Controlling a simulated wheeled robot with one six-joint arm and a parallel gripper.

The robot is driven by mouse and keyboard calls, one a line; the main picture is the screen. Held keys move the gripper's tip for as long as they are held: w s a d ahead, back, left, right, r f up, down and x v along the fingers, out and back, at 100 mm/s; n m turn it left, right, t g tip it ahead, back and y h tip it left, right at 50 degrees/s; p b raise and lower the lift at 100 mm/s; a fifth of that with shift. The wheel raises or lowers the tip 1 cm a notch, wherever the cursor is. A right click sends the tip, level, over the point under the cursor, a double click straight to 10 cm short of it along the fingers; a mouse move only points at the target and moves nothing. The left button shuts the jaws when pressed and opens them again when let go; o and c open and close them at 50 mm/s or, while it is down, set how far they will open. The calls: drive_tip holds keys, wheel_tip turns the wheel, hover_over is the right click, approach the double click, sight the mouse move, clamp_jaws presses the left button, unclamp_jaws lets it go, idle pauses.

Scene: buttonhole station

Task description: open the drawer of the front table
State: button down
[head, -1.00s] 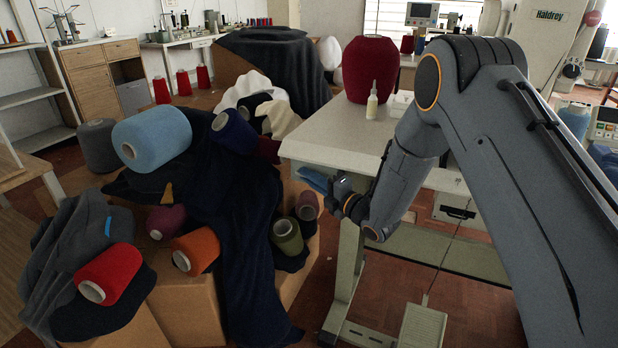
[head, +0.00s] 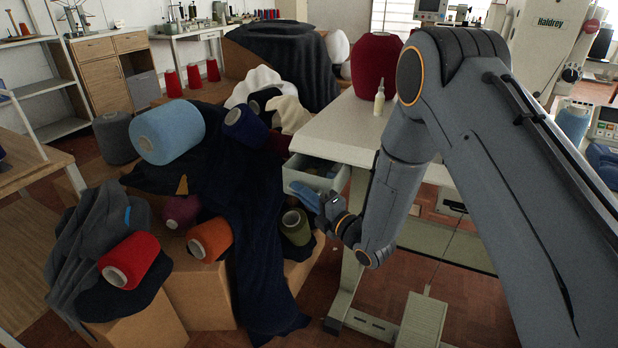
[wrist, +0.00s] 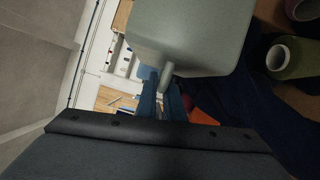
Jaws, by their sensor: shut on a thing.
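The front table (head: 345,130) has a pale top and stands right of centre in the head view. Its drawer (head: 298,177) is pulled out from the table's left end, with its inside partly visible from above. In the wrist view the pale grey-green drawer front (wrist: 195,35) fills the upper middle, with a bar handle (wrist: 167,74) on it. My gripper (wrist: 162,92) has its blue fingers closed around this handle. In the head view my gripper (head: 322,205) is at the drawer's front, and the handle is hidden there.
A heap of dark cloth (head: 235,215) with several yarn cones lies on boxes just left of the drawer. A red cone (head: 376,65) and a small bottle (head: 379,98) stand on the table. A pedal (head: 424,322) is on the floor below.

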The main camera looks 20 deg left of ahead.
drive_tip(key=s+p, duration=0.1)
drive_tip(key=s, duration=0.6)
drive_tip(key=shift+a+p, duration=0.25)
drive_tip(key=shift+p, duration=0.1)
drive_tip(key=shift+w, duration=0.1)
drive_tip(key=c, duration=2.2)
unclamp_jaws()
drive_tip(key=v, duration=0.7)
drive_tip(key=shift+d, duration=0.4)
drive_tip(key=shift+s, duration=0.25)
